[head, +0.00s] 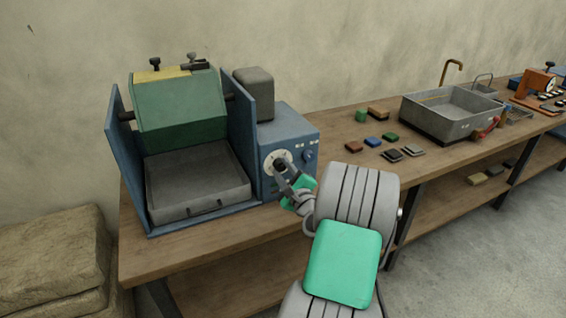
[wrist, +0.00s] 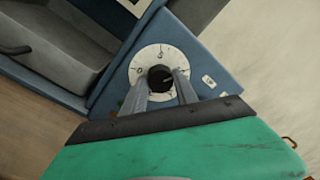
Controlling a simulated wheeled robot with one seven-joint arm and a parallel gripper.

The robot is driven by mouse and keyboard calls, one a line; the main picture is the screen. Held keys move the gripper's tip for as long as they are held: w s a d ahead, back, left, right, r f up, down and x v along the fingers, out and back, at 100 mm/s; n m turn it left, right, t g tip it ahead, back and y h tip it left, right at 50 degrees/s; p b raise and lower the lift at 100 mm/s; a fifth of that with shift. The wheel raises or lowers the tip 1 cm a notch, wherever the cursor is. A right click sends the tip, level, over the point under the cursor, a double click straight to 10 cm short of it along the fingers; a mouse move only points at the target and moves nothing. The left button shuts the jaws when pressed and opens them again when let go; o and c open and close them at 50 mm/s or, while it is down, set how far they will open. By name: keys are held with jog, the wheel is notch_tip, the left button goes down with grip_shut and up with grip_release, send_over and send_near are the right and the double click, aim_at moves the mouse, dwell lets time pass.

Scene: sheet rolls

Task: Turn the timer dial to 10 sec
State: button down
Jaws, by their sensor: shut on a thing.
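The timer dial is a black knob on a round white plate, set in the front of the blue control box (head: 288,130). In the wrist view the knob (wrist: 160,77) sits at the middle of the white plate (wrist: 148,57), with a light pointer line on it. Plate marks show, including a 0 and a 5, but the exact setting is too small to read surely. My gripper (wrist: 162,84) has its two grey fingers on either side of the knob, shut on it. In the head view my gripper (head: 281,170) covers part of the dial plate (head: 270,158).
Left of the box stands a machine with a green drum (head: 180,110), blue side panels and a grey tray (head: 195,185). Another knob (head: 308,155) is right of the dial. Small coloured blocks (head: 373,142) and a grey sink (head: 450,112) are further right on the bench.

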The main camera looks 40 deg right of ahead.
jog(key=shift+r+m+p, duration=0.1)
jog(key=shift+m+p, duration=0.8)
jog(key=shift+m, duration=0.2)
jog(key=c, duration=0.9)
grip_release()
jog(key=shift+c, duration=0.2)
jog(key=b+v, duration=0.1)
jog(key=v, duration=0.6)
jog(key=shift+s+a, duration=0.15)
jog(key=shift+s, duration=0.2)
